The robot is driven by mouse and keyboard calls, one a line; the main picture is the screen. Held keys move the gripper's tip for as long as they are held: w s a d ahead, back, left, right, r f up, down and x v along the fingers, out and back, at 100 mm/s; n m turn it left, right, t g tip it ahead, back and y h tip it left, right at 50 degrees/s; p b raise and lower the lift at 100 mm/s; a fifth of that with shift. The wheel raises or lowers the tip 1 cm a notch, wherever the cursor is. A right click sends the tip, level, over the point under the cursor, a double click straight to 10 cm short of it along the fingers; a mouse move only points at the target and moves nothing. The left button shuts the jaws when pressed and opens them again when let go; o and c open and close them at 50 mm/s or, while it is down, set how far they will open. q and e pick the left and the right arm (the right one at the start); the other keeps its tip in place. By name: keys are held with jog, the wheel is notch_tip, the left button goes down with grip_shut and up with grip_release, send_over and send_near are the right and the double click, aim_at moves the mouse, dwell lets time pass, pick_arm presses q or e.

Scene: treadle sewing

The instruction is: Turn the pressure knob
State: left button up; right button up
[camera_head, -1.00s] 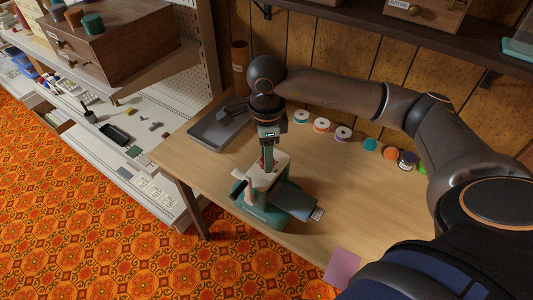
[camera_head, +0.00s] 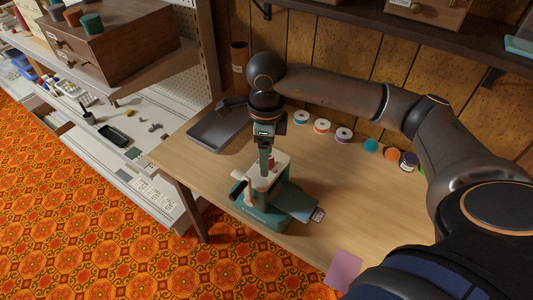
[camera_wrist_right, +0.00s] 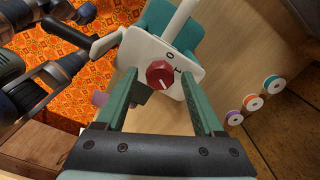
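The pressure knob (camera_wrist_right: 160,73) is a round red knob with a white mark, on the white plate (camera_wrist_right: 140,50) of the sewing machine. The plate has "0" and "1" printed beside it. In the head view the red knob (camera_head: 271,163) shows beside a green finger, on top of the teal and white machine (camera_head: 262,214). My right gripper (camera_wrist_right: 160,98) is open, pointing down over the plate. Its two green fingers stand on either side of the knob, with gaps between. It also shows in the head view (camera_head: 265,160). I do not see my left gripper.
Several thread spools (camera_head: 322,126) line the back of the wooden table (camera_head: 370,205). A dark tray (camera_head: 212,135) lies at its back left. A blue-grey cloth (camera_head: 300,204) lies at the machine, and a pink sheet (camera_head: 343,268) is at the front edge. A shelf (camera_head: 340,10) overhangs the back.

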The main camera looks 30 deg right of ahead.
notch_tip(320, 180, up, 12)
jog(key=shift+r, duration=0.25)
dwell(0.5)
dwell(0.5)
